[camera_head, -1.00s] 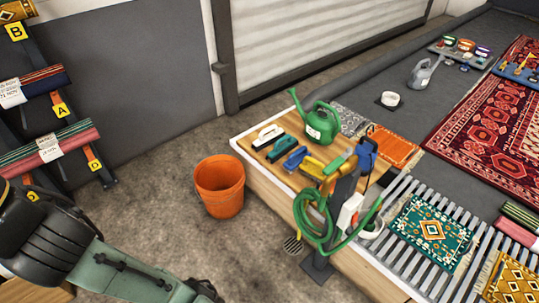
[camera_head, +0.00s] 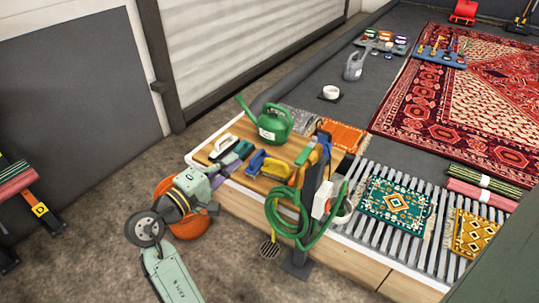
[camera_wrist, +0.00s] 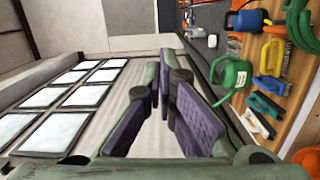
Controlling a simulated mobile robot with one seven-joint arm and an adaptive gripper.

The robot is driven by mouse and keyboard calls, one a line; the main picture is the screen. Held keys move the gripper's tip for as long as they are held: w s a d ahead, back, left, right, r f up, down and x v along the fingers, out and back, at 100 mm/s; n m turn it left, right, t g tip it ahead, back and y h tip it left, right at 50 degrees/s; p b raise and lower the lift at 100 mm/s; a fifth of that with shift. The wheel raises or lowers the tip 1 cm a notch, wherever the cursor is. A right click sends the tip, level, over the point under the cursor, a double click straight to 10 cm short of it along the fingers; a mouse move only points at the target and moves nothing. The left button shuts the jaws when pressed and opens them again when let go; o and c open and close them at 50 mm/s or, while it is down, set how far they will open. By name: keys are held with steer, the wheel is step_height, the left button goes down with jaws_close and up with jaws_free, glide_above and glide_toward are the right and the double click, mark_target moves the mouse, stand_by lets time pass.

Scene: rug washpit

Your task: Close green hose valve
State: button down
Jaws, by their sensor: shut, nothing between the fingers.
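The green hose (camera_head: 288,212) hangs in loops on a dark post (camera_head: 311,205) at the front of the wooden table. Blue and orange-yellow fittings (camera_head: 320,150) sit at the top of the post; I cannot clearly tell the valve handle or its position. The hose loops also show at the upper right of the wrist view (camera_wrist: 300,25). My gripper (camera_head: 228,168) is left of the post, over the table's left corner near the brushes, apart from the hose. Its purple-padded fingers (camera_wrist: 168,75) are shut and empty in the wrist view.
A green watering can (camera_head: 272,124) and several brushes (camera_head: 250,160) stand on the wooden table top. An orange bucket (camera_head: 190,226) is on the floor, partly hidden by my arm. A slatted rack with small rugs (camera_head: 395,207) lies right of the post.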

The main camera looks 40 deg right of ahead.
mark_target(307, 150)
steer(key=s+d+f+g+p, duration=0.1)
steer(key=s+d+p, duration=0.2)
steer(key=d, duration=1)
steer(key=shift+s+d+m+g, duration=0.2)
steer(key=shift+s+m+g, duration=0.15)
steer(key=shift+s, duration=0.25)
steer(key=shift+p, duration=0.3)
steer(key=shift+s, duration=0.1)
